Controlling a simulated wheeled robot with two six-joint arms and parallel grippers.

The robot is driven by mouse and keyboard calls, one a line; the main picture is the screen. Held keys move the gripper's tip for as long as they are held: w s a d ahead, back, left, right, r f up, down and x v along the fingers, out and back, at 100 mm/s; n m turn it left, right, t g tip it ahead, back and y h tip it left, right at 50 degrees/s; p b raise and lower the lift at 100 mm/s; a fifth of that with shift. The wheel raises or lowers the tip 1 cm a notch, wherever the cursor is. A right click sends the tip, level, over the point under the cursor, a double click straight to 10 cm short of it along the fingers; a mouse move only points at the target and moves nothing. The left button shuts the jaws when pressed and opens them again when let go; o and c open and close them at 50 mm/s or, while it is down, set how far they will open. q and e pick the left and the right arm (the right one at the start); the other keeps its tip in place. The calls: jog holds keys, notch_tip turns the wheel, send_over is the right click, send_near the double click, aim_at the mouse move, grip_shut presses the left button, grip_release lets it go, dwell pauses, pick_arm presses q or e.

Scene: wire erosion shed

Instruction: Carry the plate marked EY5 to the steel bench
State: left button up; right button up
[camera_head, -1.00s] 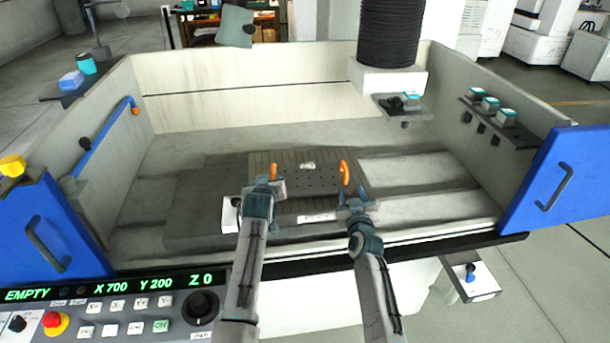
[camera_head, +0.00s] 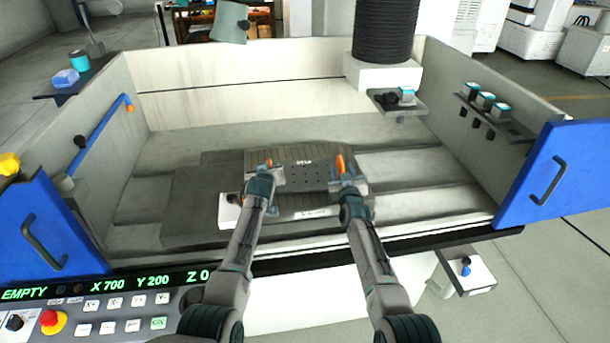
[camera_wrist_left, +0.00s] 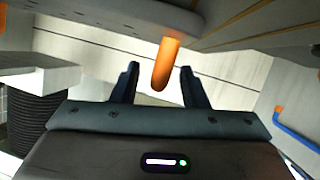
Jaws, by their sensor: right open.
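A dark plate with rows of small holes (camera_head: 305,178) lies flat in the machine tank. It carries a small pale label, too small to read. An orange handle stands at its left end and another orange handle (camera_head: 340,163) at its right end. My left gripper (camera_head: 268,170) is at the left handle. In the left wrist view its fingers (camera_wrist_left: 160,84) are apart, with the orange handle (camera_wrist_left: 166,60) between them. My right gripper (camera_head: 345,178) is open at the right handle; I cannot tell whether it touches. I cannot pick out the steel bench for certain.
The tank's front wall edge (camera_head: 420,237) runs under my arms. Blue doors flank it, the right one (camera_head: 550,175) swung open. A black bellows column (camera_head: 386,30) hangs at the back right. A control panel (camera_head: 110,300) is at the front left.

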pick_arm(q)
jog(key=shift+x, duration=0.95)
pick_arm(e)
jog(key=shift+w, duration=1)
pick_arm(q)
grip_shut()
pick_arm(e)
grip_shut()
pick_arm(q)
jog(key=shift+w+r, duration=0.15)
jog(key=shift+r, duration=0.05)
pick_arm(e)
jog(key=shift+w+r, duration=0.15)
jog(key=shift+r, duration=0.05)
